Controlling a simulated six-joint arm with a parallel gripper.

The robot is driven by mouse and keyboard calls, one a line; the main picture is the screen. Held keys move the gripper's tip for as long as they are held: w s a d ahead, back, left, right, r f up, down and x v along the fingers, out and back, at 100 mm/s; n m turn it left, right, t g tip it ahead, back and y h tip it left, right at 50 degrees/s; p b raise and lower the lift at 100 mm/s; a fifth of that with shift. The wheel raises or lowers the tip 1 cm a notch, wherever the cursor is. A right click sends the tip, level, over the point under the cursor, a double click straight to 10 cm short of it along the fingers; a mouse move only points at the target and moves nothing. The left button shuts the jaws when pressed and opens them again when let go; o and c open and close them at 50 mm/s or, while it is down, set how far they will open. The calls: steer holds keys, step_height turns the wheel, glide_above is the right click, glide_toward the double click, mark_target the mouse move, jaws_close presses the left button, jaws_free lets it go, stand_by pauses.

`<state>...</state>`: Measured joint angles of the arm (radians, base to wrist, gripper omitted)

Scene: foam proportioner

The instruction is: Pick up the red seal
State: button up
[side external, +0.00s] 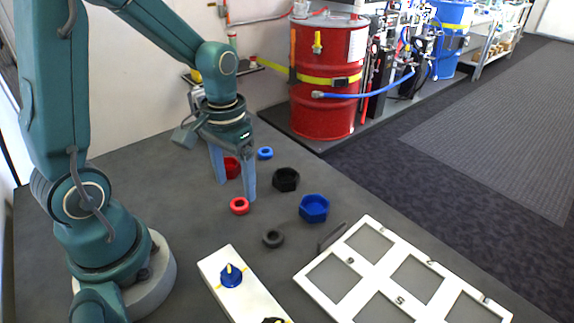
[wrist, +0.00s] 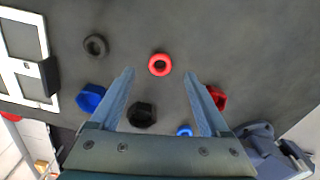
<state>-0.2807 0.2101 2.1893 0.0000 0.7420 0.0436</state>
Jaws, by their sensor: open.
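The red seal (side external: 239,206) is a small ring lying flat on the dark grey table. In the wrist view the red seal (wrist: 160,64) lies just beyond the fingertips, centred between them. My gripper (side external: 232,188) points down over the table, with its fingers apart and nothing between them. In the wrist view my gripper (wrist: 158,73) shows both blue-grey fingers spread wide. In the side view the seal is in front of the fingers, close to the right fingertip. I cannot tell the exact height of the fingertips above the table.
A red nut (side external: 232,168) is partly behind my fingers. Near it are a blue seal (side external: 265,153), a black nut (side external: 286,179), a blue nut (side external: 314,208) and a black seal (side external: 273,239). A white framed tray (side external: 304,284) and a white block (side external: 214,264) stand at the front.

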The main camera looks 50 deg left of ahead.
mark_target(238, 204)
steer(key=shift+f, duration=2.4)
jaws_close()
